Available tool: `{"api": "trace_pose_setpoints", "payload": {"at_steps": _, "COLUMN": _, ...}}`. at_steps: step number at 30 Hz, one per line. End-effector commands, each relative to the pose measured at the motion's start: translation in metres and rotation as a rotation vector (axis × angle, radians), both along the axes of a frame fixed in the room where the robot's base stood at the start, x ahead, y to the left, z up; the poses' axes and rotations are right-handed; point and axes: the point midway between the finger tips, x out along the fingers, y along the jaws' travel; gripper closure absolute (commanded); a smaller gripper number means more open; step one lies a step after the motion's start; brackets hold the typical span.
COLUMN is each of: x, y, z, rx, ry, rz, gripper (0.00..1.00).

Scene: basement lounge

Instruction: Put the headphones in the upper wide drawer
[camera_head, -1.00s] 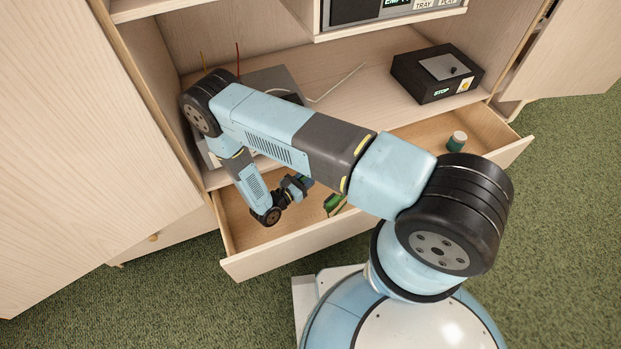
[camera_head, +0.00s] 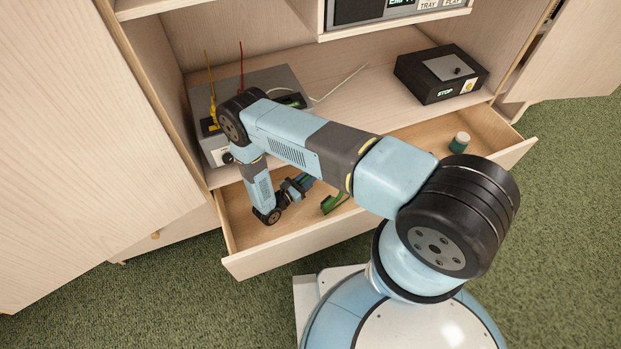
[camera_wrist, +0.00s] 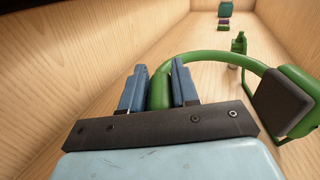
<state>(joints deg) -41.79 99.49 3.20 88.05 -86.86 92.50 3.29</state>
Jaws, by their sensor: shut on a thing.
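The green headphones (camera_wrist: 215,59) lie inside the open wide drawer (camera_head: 290,246), low over or on its floor; I cannot tell whether they touch it. My gripper (camera_wrist: 159,88) is shut on their green headband, with a blue finger on each side. One dark-padded ear cup (camera_wrist: 283,103) shows at the right of the wrist view, and a smaller green part stands farther off. In the head view a green part of the headphones (camera_head: 334,203) shows to the right of my gripper (camera_head: 300,187), and my arm hides much of the drawer.
A green jar with a pale lid (camera_head: 460,142) stands in the drawer's right end. Above, the shelf holds a grey device (camera_head: 262,80) with yellow and red leads, and a black box marked STOP (camera_head: 441,74). The wrist view shows small coloured things (camera_wrist: 225,13) at the drawer's far end.

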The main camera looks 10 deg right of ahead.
Motion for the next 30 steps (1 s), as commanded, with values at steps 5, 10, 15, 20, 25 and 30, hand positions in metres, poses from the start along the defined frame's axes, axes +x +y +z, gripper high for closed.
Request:
{"api": "trace_pose_setpoints", "payload": {"at_steps": 5, "x": 0.0, "y": 0.0, "z": 0.0, "rx": 0.0, "ry": 0.0, "rz": 0.0, "gripper": 1.0}}
{"api": "trace_pose_setpoints", "payload": {"at_steps": 10, "x": 0.0, "y": 0.0, "z": -0.002, "rx": -0.001, "ry": -0.001, "rz": 0.001, "gripper": 1.0}}
{"api": "trace_pose_setpoints", "payload": {"at_steps": 15, "x": 0.0, "y": 0.0, "z": -0.006, "rx": -0.001, "ry": -0.001, "rz": 0.001, "gripper": 1.0}}
{"api": "trace_pose_setpoints", "payload": {"at_steps": 20, "x": 0.0, "y": 0.0, "z": -0.01, "rx": 0.0, "ry": 0.0, "rz": 0.0, "gripper": 1.0}}
{"api": "trace_pose_setpoints", "payload": {"at_steps": 25, "x": 0.0, "y": 0.0, "z": -0.012, "rx": 0.001, "ry": -0.001, "rz": 0.0, "gripper": 1.0}}
{"api": "trace_pose_setpoints", "payload": {"at_steps": 30, "x": 0.0, "y": 0.0, "z": -0.012, "rx": 0.001, "ry": -0.001, "rz": 0.0, "gripper": 0.54}}
